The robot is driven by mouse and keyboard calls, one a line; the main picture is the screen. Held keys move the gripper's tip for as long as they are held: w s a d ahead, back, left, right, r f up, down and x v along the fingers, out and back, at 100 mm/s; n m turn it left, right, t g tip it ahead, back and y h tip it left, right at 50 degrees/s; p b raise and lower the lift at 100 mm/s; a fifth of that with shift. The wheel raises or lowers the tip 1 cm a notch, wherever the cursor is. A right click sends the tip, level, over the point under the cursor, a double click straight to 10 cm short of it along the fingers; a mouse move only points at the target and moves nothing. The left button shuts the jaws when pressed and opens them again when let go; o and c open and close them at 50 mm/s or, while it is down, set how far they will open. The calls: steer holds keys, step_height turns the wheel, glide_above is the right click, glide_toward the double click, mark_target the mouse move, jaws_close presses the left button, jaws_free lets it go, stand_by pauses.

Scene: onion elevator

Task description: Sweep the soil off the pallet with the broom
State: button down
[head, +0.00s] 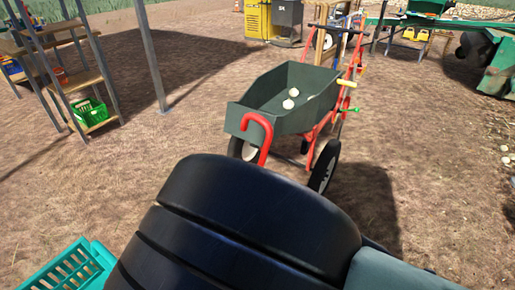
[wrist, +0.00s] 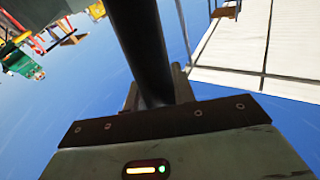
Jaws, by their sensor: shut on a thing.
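In the wrist view, my gripper (wrist: 157,88) is shut on a thick dark pole, which I take to be the broom's handle (wrist: 139,35). The pole runs from between the fingers up past the top edge of the picture. The broom's head is not in view. I cannot make out the pallet or its soil in either view. My gripper does not show in the head view, where a large black part of my arm covers the lower middle.
A green wheelbarrow (head: 253,121) with red handles holds a few pale onions (head: 288,104). A shelf rack (head: 86,80) with a green basket (head: 90,112) stands left. A teal crate (head: 72,272) sits lower left. Green machinery (head: 497,82) is at right. Bare ground lies between.

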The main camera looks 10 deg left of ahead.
step_height(320, 180, down, 9)
steer(key=b, duration=0.5)
steer(key=shift+b, duration=0.3)
steer(key=shift+r, duration=0.1)
